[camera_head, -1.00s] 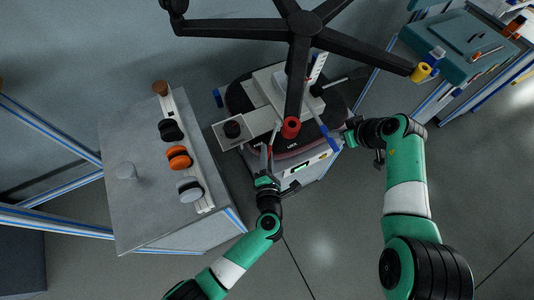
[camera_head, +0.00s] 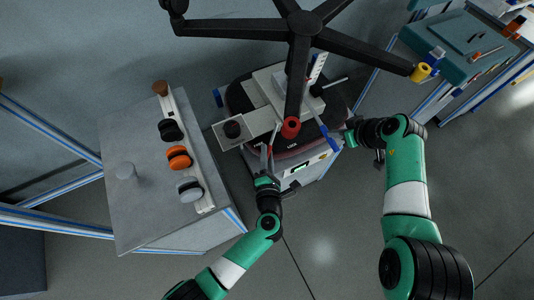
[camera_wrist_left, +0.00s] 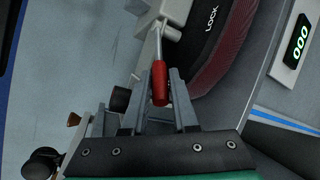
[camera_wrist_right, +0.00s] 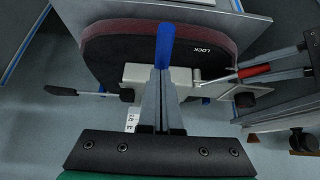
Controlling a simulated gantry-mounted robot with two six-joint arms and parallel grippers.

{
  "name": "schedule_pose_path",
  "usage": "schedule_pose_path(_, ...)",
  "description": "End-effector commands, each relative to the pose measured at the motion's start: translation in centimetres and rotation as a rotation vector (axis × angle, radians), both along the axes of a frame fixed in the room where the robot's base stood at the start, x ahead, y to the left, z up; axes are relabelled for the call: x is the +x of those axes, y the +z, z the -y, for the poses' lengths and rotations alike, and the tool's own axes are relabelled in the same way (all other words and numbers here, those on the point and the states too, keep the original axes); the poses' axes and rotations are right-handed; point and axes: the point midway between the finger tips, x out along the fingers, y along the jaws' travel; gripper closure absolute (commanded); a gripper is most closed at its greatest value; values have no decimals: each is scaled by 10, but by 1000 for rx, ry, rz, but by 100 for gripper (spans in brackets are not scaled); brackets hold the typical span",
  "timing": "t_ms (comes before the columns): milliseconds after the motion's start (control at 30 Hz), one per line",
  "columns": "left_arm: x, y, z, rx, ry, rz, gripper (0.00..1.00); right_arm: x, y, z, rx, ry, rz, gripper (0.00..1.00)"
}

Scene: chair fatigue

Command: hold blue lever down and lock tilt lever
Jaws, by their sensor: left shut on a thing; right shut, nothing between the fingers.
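The chair mechanism's blue lever (camera_wrist_right: 166,45) shows in the right wrist view, just beyond my right gripper (camera_wrist_right: 162,80). Its fingers are closed together with nothing between them, lined up with the blue handle; I cannot tell whether they touch it. In the head view the blue lever (camera_head: 331,141) is left of my right gripper (camera_head: 349,138). A metal lever with a red grip (camera_wrist_left: 160,84) sits between the fingers of my left gripper (camera_wrist_left: 160,92), which is shut on it. The red grip also shows at the right of the right wrist view (camera_wrist_right: 254,71).
The upside-down chair base, with black legs (camera_head: 345,42) and a red-ended column (camera_head: 291,127), overhangs the mechanism. A stand with a display (camera_wrist_left: 300,39) lies below. A grey table (camera_head: 135,215) with several knobs is at left. A teal case (camera_head: 462,50) is at upper right.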

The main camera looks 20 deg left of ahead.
Motion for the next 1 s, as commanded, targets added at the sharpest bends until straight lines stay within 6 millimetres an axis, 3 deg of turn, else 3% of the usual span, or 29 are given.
schedule_pose_path(333,0,-5,2,-1,9,-10,100,-2,-5,-2,0,3,-7,100)
schedule_pose_path(667,4,-7,24,-7,171,-16,100,-3,-6,-2,-1,4,-12,100)
schedule_pose_path(1000,3,-6,31,-3,241,-11,100,-4,-7,-2,-1,5,-13,100)
